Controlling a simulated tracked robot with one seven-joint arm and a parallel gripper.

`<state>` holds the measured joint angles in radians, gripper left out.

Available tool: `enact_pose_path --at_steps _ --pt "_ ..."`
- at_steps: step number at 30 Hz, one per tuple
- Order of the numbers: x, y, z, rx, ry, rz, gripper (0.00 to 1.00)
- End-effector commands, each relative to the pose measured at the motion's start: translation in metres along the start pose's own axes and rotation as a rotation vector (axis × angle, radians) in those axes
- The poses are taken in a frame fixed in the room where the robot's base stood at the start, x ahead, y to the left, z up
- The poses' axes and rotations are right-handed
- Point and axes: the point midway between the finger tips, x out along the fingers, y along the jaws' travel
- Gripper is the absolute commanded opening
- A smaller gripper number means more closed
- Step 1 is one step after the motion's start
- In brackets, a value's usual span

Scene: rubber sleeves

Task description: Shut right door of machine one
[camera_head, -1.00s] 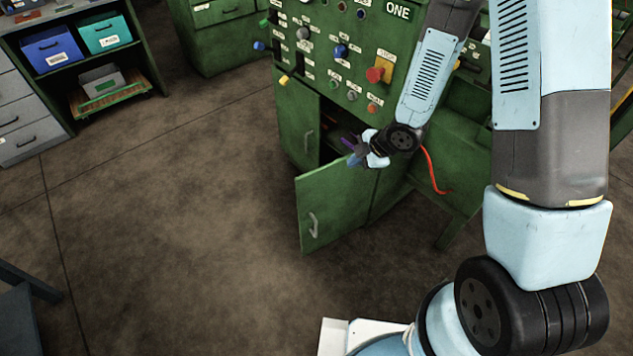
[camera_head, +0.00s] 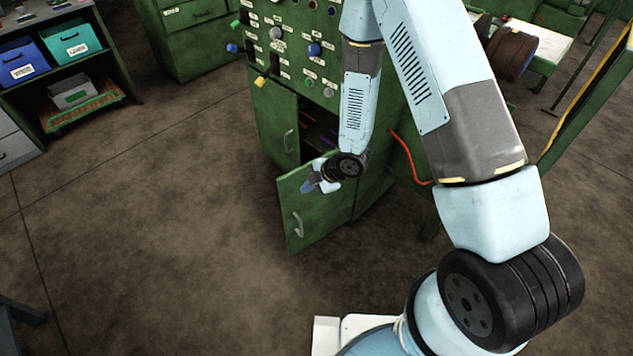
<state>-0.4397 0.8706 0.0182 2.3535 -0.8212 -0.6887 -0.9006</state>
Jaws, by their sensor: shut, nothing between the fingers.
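Machine one (camera_head: 288,70) is a green cabinet with a panel of knobs and buttons. Its right door (camera_head: 322,218) stands open, swung out toward me, with its handle (camera_head: 298,224) near the free edge. The left door (camera_head: 274,122) looks closed. A dark opening with shelves (camera_head: 318,128) shows behind the right door. My gripper (camera_head: 307,187) is shut and empty. It overlaps the upper part of the right door in the picture; I cannot tell whether it touches it.
A red cable (camera_head: 405,155) hangs at the cabinet's right side. A shelf with blue (camera_head: 24,62) and teal (camera_head: 72,42) bins stands at the far left. The floor (camera_head: 150,220) left of and before the door is clear.

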Motion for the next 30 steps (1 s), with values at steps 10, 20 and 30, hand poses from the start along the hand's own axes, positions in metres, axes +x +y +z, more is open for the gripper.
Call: enact_pose_path --at_steps 10,20,30 --pt "0.033 0.026 0.0 -0.001 0.0 0.001 0.0" --pt "0.038 0.035 0.0 0.0 0.0 0.0 0.0" --pt "0.038 0.037 0.002 0.008 -0.005 0.004 0.0"
